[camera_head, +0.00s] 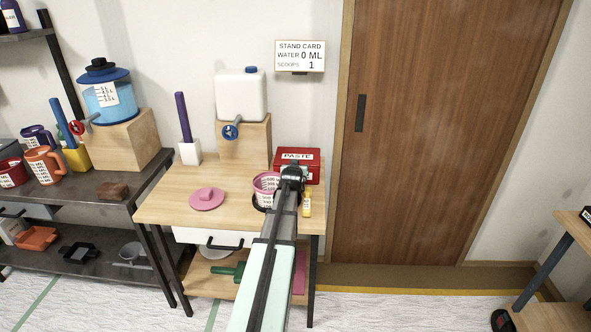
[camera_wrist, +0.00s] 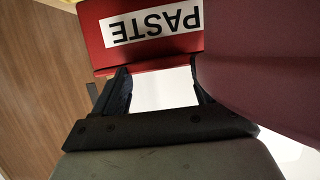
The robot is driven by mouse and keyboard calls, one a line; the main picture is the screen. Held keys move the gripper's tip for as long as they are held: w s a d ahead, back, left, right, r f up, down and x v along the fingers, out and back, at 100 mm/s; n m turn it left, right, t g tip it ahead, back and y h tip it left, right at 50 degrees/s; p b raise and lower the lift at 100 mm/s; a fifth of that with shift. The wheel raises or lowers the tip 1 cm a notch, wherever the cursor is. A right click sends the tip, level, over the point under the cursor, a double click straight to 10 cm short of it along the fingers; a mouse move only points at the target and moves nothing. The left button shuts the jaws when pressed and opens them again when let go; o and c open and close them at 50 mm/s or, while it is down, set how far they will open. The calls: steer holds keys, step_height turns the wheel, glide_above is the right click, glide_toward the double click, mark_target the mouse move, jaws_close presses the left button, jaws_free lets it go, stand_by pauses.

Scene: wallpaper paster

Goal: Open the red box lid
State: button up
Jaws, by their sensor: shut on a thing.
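The red box (camera_head: 312,172) with a white PASTE label stands at the back right of the wooden table, against the wall. In the wrist view its red lid (camera_wrist: 150,56) fills the top, with the label upside down. My gripper (camera_head: 291,172) is at the front of the box, and its dark fingers (camera_wrist: 160,82) reach the red edge. They are shut on the lid's edge, though the exact contact is hard to see. A white patch shows between the fingers; I cannot tell what it is. The arm hides part of the box front, and I cannot tell how far the lid is raised.
A pink measuring cup (camera_head: 266,186) stands just left of my gripper, and a small yellow bottle (camera_head: 307,204) just right. A pink round lid (camera_head: 207,200) lies on the table's left. A white container (camera_head: 241,94) on a wooden block (camera_head: 246,148) stands behind. A brown door (camera_head: 445,130) is to the right.

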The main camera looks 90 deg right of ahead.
steer(key=c, duration=0.3)
steer(key=shift+r, duration=0.15)
